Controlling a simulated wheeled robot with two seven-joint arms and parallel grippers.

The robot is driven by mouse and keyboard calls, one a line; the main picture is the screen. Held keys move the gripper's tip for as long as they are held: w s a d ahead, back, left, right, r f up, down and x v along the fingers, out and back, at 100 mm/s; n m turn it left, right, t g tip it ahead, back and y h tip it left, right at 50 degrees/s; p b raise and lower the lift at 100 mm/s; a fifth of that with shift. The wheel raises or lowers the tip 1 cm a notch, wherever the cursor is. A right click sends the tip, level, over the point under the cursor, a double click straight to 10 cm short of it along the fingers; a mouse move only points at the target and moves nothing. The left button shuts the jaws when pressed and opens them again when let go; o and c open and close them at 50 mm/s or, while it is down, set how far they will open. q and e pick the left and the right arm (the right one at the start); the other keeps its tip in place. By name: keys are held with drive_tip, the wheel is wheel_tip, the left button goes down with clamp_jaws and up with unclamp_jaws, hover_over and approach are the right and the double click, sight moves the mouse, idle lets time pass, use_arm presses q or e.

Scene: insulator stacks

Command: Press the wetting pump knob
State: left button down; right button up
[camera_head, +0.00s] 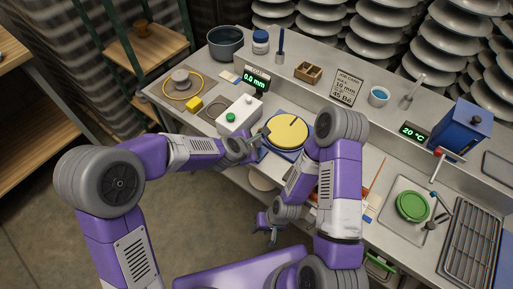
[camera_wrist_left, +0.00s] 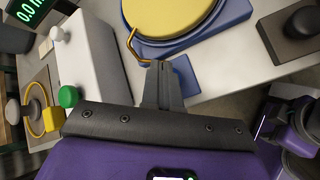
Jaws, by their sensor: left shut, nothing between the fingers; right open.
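No knob is labelled as the wetting pump. A white box (camera_head: 239,117) carries a round green knob (camera_head: 230,117) and a white knob. In the left wrist view the green knob (camera_wrist_left: 68,96) and white knob (camera_wrist_left: 57,34) stand left of my fingers. That view also shows a black knob (camera_wrist_left: 302,24) on a dark square plate at top right; my right arm appears to hide that area in the head view. My left gripper (camera_head: 262,135) is shut and empty beside the yellow disc's blue base (camera_wrist_left: 205,32). My right gripper (camera_head: 271,234) is open, low near the bench's front edge.
The yellow disc (camera_head: 288,132) lies close past my left fingertips, with a brass hook (camera_wrist_left: 133,45) beside them. A 0.0 mm display (camera_head: 256,79) stands behind the white box. A yellow block (camera_head: 194,105) lies farther left. My right arm crosses the bench's middle.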

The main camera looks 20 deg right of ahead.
use_arm(q)
drive_tip(key=shift+f+b, duration=0.8)
drive_tip(key=shift+f, duration=0.15)
idle(0.8)
drive_tip(key=shift+r, duration=0.15)
drive_tip(key=shift+r+p, duration=1.15)
drive_tip(key=shift+p, duration=0.05)
wheel_tip(320, 180, up, 5)
drive_tip(key=p, duration=0.4)
drive_tip(key=shift+p, duration=0.35)
